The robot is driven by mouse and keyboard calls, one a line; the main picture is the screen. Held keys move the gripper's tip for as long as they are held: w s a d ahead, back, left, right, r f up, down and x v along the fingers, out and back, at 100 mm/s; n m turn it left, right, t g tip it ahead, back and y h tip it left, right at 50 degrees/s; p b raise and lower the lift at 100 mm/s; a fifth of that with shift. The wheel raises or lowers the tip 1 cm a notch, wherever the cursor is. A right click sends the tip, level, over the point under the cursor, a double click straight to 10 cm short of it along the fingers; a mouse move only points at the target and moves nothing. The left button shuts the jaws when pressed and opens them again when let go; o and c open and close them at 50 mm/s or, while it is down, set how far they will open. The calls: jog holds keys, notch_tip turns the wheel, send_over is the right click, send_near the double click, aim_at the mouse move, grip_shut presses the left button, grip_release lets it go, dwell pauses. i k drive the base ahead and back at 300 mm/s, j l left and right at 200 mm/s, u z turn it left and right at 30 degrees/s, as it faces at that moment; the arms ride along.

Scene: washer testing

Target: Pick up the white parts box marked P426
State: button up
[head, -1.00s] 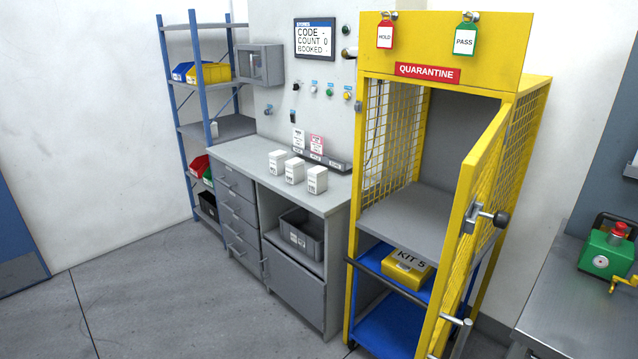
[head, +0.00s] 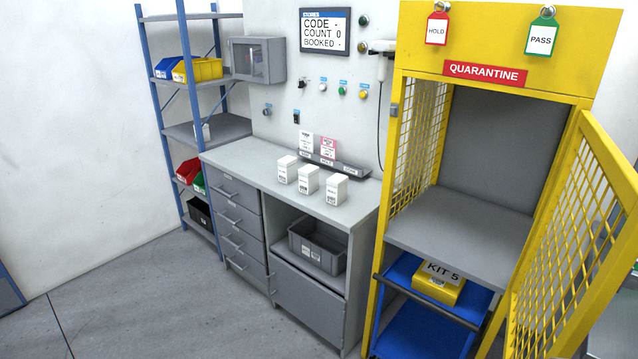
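Three small white boxes stand upright in a row on the grey counter (head: 262,155): a left box (head: 287,169), a middle box (head: 308,181) and a right box (head: 335,189). Each has dark print on its front, too small to read, so I cannot tell which one is marked P426. They stand slightly apart, near the counter's front edge. My gripper is not in view.
A yellow quarantine cage (head: 498,110) stands right of the counter with its mesh door (head: 580,240) open. Blue shelving (head: 151,100) stands at the left. The floor (head: 140,300) in front is clear.

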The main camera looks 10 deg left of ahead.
aim_at(337, 185)
jog(key=i+j, duration=0.15)
jog(key=j, duration=0.2)
jog(key=i+j+z, duration=0.15)
jog(key=j, duration=0.2)
jog(key=i+j, duration=0.1)
jog(key=j, duration=0.3)
jog(key=i+j+z, duration=0.1)
jog(key=j, duration=0.3)
jog(key=i+j, duration=0.15)
jog(key=j, duration=0.2)
jog(key=i+j+z, duration=0.1)
jog(key=i+j, duration=0.35)
jog(key=i+j+z, duration=0.1)
jog(key=i+j, duration=0.3)
jog(key=i+j+z, duration=0.1)
jog(key=i+j, duration=0.3)
jog(key=j, duration=0.25)
